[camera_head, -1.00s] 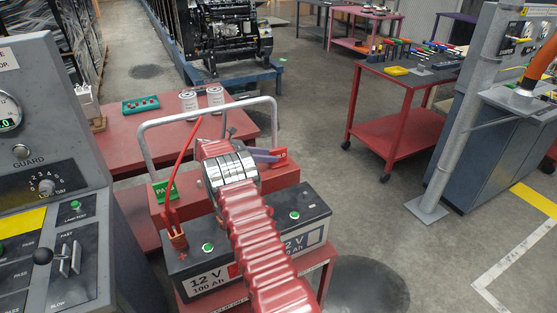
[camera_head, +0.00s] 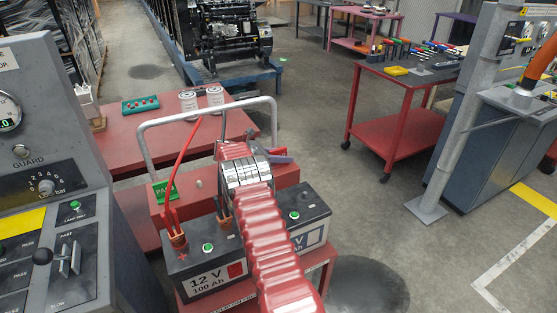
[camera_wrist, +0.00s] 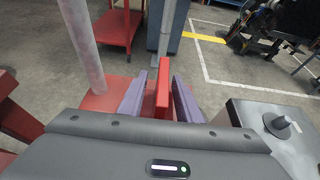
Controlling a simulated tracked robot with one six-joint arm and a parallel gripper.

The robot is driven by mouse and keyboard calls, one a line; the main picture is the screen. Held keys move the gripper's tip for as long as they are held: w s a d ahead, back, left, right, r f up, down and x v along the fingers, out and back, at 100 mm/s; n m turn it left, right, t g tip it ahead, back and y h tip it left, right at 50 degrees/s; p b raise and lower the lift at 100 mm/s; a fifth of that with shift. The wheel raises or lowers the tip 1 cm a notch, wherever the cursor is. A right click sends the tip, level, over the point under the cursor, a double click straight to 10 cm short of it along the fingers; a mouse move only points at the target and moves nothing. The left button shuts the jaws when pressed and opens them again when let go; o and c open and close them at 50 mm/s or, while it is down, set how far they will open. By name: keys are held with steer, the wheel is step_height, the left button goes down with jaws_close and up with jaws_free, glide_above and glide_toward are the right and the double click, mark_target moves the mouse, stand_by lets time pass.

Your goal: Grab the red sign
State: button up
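The red sign (camera_wrist: 162,88) is an upright red plate seen nearly edge-on in the wrist view. My gripper (camera_wrist: 161,95) is open around it, with one purple-grey finger on each side. A gap shows between the sign and the left finger, and a narrower one on the right. In the head view a small part of the red sign (camera_head: 278,150) shows at the right end of the red box, mostly hidden by my gripper (camera_head: 281,159). What the sign rests on is hidden.
The red box (camera_head: 205,201) carries a green PASS sign (camera_head: 163,191) at its left. A bent metal handle (camera_head: 146,150) rises around my arm. Two 12 V batteries (camera_head: 208,283) with a red cable stand in front. A red tool table (camera_head: 401,135) is further right, with clear floor between.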

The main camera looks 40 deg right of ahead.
steer(key=shift+s+d+f, duration=0.2)
steer(key=shift+d+f, duration=0.05)
steer(key=shift+d, duration=0.4)
steer(key=shift+c, duration=0.5)
jaws_close()
